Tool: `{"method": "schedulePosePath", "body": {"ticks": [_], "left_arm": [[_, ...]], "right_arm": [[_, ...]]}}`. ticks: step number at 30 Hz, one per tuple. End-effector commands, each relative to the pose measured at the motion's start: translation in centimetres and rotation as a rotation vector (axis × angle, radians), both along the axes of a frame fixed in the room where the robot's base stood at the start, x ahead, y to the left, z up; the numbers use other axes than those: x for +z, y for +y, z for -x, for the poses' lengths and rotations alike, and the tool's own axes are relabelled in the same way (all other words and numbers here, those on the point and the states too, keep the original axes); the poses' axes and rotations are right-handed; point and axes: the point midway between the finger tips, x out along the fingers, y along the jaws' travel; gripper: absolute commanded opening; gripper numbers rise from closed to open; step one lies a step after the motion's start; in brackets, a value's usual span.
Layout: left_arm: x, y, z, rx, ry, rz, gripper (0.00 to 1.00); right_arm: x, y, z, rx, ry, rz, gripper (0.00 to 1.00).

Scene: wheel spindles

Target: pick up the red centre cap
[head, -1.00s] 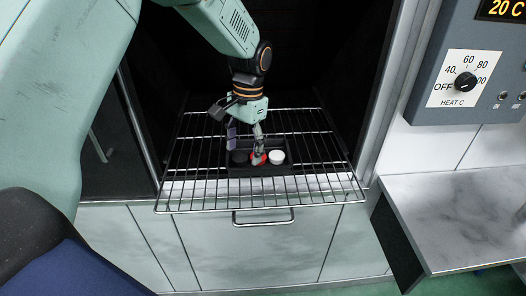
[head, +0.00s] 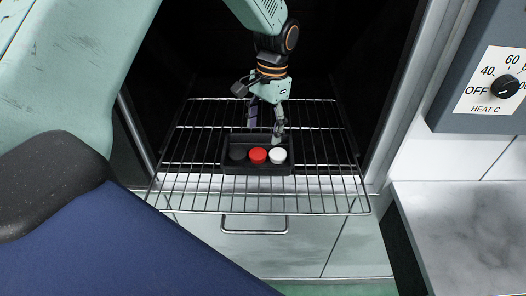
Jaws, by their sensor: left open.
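The red centre cap (head: 258,155) sits in the middle of a small black tray (head: 259,170), between a black cap (head: 238,153) on the left and a white cap (head: 278,155) on the right. My left gripper (head: 264,138) is open and points down just behind the caps. One finger is near the white cap, the other is behind the tray to the left. The red cap's top shows clear of the fingers, and nothing shows between them. My right gripper is out of view.
The tray stands on a wire rack (head: 200,190) that sticks out of a dark oven opening. A drawer handle (head: 254,230) is below it. A marble counter (head: 460,225) and a heat control panel (head: 490,90) are at the right. Bare rack lies right of the tray.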

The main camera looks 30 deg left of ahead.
Motion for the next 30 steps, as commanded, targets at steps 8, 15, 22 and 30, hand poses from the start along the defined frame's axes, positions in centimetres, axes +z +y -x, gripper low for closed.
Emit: {"method": "schedulePosePath", "body": {"ticks": [8, 15, 22, 30], "left_arm": [[-3.2, 0.3, 0.7, 0.000, 0.004, 0.000, 0.69], [-6.3, 0.5, 0.8, -0.001, 0.002, 0.000, 0.69], [-6.8, 0.5, 0.6, 0.000, -0.001, 0.000, 0.69], [-6.8, 0.5, 0.5, -0.001, 0.000, 0.000, 0.53]], "right_arm": [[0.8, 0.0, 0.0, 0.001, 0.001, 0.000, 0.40], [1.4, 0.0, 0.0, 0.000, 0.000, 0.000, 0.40], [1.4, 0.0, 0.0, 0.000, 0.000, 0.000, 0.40], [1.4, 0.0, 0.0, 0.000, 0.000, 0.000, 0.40]]}}
